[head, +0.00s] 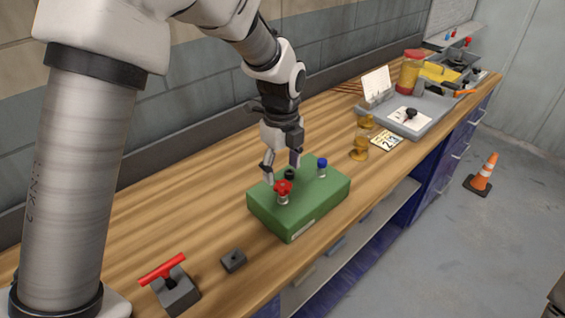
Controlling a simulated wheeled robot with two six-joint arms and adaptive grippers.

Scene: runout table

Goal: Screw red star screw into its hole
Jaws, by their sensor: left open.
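The red star screw (283,188) stands upright at the green block (306,210), near its left front part. Its silver shank shows below the red head; how deep it sits cannot be told. My left gripper (282,178) points down just above and behind the red star screw, fingers apart. Whether a finger touches the head cannot be told. A black knob (289,174) shows on the block between the fingers, and a blue-capped screw (322,166) stands at the block's far side. My right gripper is not in view.
A red T-handle (162,269) on a dark block (177,294) and a small dark block (233,260) lie at the near left. Brass pieces (359,149), a number card (387,141) and a grey tray (432,124) stand farther right. The wood between is clear.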

